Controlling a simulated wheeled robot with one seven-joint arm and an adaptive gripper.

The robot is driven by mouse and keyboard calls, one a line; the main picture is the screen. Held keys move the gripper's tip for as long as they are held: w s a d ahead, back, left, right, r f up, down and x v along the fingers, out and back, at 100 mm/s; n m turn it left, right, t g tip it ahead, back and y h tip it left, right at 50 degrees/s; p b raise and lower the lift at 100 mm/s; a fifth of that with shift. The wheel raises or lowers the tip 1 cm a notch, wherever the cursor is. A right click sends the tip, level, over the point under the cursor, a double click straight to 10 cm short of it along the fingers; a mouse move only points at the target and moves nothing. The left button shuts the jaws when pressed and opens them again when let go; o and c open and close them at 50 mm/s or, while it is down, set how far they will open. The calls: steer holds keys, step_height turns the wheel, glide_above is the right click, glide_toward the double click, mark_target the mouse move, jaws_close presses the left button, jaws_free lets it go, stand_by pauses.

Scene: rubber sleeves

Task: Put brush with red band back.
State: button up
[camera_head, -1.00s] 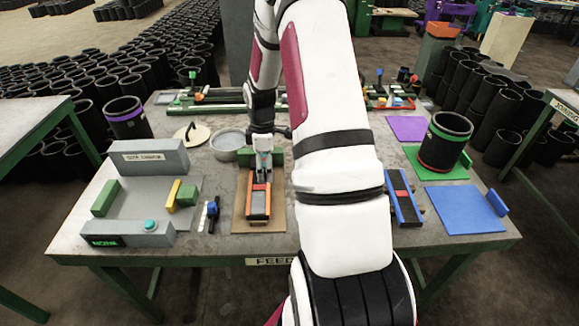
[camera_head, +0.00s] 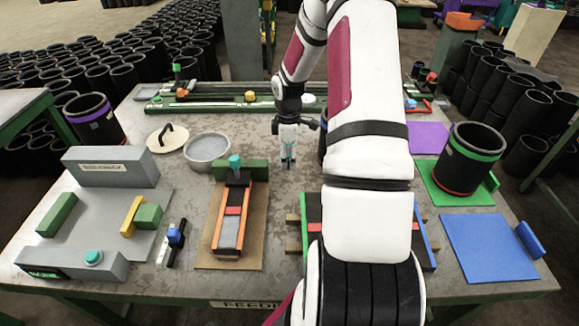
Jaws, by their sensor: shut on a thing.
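My gripper (camera_head: 288,163) points down over the middle of the table, right of the orange-railed holder (camera_head: 216,230). A red band (camera_head: 233,211) crosses the holder. A black piece with a teal knob (camera_head: 235,162) stands at the holder's far end, apart from my gripper. I cannot pick out a brush with a red band with certainty.
A grey round pan (camera_head: 207,150) and a lid (camera_head: 168,139) lie behind the holder. A blue-railed fixture (camera_head: 421,235) is partly hidden by my arm. A green-banded sleeve (camera_head: 468,160) stands on a green mat (camera_head: 440,190). The bare table right of the holder is clear.

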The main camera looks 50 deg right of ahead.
mark_target(288, 173)
steer(key=shift+f, duration=2.4)
steer(key=shift+f, duration=0.15)
steer(key=o, duration=1)
step_height(288, 173, up, 12)
steer(key=shift+r, duration=0.1)
steer(key=s+a+r+m+t+h, duration=0.1)
steer(key=s+a+r+m, duration=0.1)
steer(key=a+r, duration=0.75)
steer(key=s+a+r+m+t+h, duration=0.1)
steer(key=s+a+r+m, duration=0.1)
steer(key=a+r, duration=0.7)
steer(key=s+a+r+m+t+y, duration=0.1)
steer(key=s+a+r+m, duration=0.1)
steer(key=s+a, duration=0.4)
steer(key=s+a+r+m+t+y, duration=0.1)
steer(key=s+a+r+m+t, duration=0.1)
steer(key=s+a+r, duration=0.2)
steer(key=s+a, duration=0.3)
steer(key=s, duration=0.1)
steer(key=shift+s+r, duration=0.15)
steer(key=shift+r, duration=0.15)
